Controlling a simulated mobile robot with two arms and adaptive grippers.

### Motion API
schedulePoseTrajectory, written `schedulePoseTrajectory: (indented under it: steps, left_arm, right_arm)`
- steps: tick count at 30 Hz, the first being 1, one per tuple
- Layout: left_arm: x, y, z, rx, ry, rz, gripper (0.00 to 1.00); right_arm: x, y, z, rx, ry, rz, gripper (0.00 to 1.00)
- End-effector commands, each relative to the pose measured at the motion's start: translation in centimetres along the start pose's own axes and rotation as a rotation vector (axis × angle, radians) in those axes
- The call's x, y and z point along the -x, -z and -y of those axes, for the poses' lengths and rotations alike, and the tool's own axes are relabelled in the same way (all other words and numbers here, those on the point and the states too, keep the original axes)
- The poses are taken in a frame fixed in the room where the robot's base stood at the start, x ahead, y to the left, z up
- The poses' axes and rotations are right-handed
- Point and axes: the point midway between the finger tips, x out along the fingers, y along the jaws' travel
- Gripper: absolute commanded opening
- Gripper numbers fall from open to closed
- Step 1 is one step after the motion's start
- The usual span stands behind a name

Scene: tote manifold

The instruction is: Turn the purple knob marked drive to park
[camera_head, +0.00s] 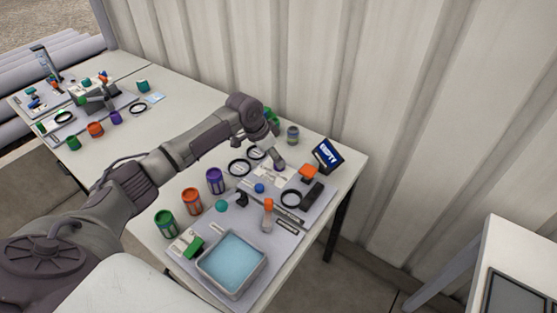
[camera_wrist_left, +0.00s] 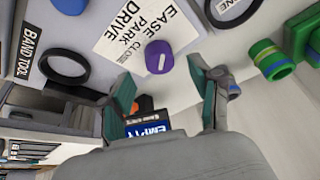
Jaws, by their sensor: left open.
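The purple knob (camera_wrist_left: 157,52) stands on a white label (camera_wrist_left: 120,42) that reads EASE, PARK, DRIVE and a partly covered word in the left wrist view. A short white mark shows on the knob. My left gripper (camera_wrist_left: 164,88) is open, its two teal-padded fingers apart with the knob beyond their tips and nothing between them. In the head view my left gripper (camera_head: 277,163) is low over the grey board at the far right of the table, and it mostly hides the knob there. My right gripper is in neither view.
Black rings (camera_head: 291,199), an orange-topped block (camera_head: 308,174) and an EMPTY sign (camera_head: 327,155) stand close by. A tray of blue liquid (camera_head: 232,286) and several coloured cans (camera_head: 215,181) are nearer. The corrugated wall (camera_head: 300,60) rises behind the table.

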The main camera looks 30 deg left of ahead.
Motion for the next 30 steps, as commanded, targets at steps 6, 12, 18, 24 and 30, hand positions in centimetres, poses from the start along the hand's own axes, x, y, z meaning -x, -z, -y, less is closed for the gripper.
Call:
schedulePoseTrajectory:
  steps: [6, 12, 18, 24, 30]
  left_arm:
    - [-3.0, 0.0, 0.0, 0.0, 0.0, 0.0, 0.64]
    - [-3.9, 0.0, 0.0, -0.002, 0.001, -0.001, 0.64]
    - [-3.9, 0.0, 0.0, -0.002, 0.001, -0.001, 0.64]
    - [-3.9, 0.0, 0.0, -0.001, 0.001, -0.001, 0.34]
    - [-3.9, 0.0, 0.0, -0.001, 0.001, -0.001, 0.04]
  right_arm:
    - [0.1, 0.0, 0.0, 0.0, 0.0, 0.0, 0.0]
    - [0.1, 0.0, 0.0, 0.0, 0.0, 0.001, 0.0]
    - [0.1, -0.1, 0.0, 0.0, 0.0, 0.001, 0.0]
    - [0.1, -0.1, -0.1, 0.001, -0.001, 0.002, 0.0]
    - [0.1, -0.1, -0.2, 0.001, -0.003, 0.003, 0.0]
